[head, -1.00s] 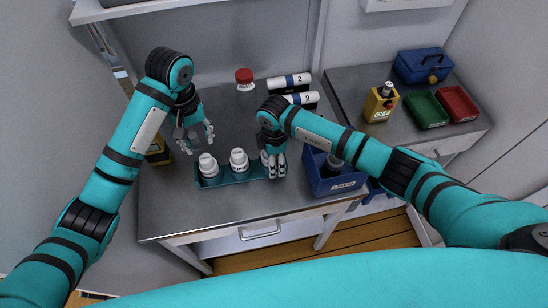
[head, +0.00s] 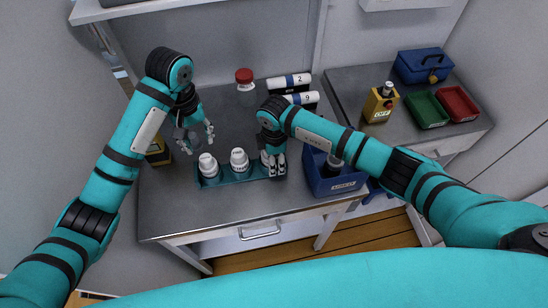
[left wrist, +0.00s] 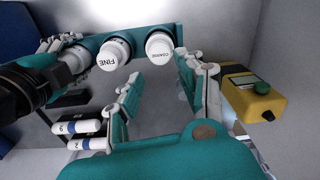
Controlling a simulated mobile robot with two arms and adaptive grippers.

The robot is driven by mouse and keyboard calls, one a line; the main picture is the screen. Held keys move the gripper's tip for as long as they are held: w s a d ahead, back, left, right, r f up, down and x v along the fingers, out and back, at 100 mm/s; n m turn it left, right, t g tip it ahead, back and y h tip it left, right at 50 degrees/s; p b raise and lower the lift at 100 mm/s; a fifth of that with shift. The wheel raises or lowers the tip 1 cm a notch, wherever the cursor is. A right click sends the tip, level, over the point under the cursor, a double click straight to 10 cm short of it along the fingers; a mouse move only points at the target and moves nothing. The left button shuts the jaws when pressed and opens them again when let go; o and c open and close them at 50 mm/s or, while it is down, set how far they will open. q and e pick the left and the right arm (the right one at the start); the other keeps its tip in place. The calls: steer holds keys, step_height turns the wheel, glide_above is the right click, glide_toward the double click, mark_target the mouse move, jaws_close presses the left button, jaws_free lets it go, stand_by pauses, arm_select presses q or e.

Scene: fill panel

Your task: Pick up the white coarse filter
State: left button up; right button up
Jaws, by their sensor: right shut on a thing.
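The white coarse filter (head: 208,166) stands at the left end of a teal rack (head: 236,178), and its COARSE label shows in the left wrist view (left wrist: 160,47). The white FINE filter (head: 239,160) stands in the middle. My left gripper (head: 196,140) is open and empty, behind and above the coarse filter. Its spread fingers (left wrist: 163,82) show in the left wrist view. My right gripper (head: 276,168) is shut on a third white filter (head: 264,158) at the rack's right end, which its fingers partly hide.
A blue bin (head: 334,184) holding a dark item stands right of the rack. A red-capped bottle (head: 244,79) and white cylinders marked 2 (head: 289,80) and 9 (head: 300,98) are behind. A yellow device (head: 157,150) stands at left. The table front is clear.

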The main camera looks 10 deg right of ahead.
arm_select(q)
steer(key=o, duration=0.4)
steer(key=shift+o, duration=0.2)
steer(key=shift+d+f, duration=0.1)
steer(key=s+d+f+n+g+h, duration=0.2)
steer(key=s+d+f+h, duration=0.2)
steer(key=d+h, duration=0.1)
steer(key=n+t+h, duration=0.8)
steer(key=n+t, duration=0.7)
steer(key=n, duration=0.8)
glide_toward(201, 164)
steer(key=w+d+r, duration=0.2)
steer(key=w+d, duration=0.1)
steer(key=d, duration=0.1)
steer(key=shift+f+x, duration=0.25)
steer(key=shift+x, duration=0.9)
steer(key=shift+f+x, duration=0.3)
steer(key=shift+x, duration=0.85)
steer(key=shift+f+x, duration=0.25)
steer(key=shift+x, duration=0.9)
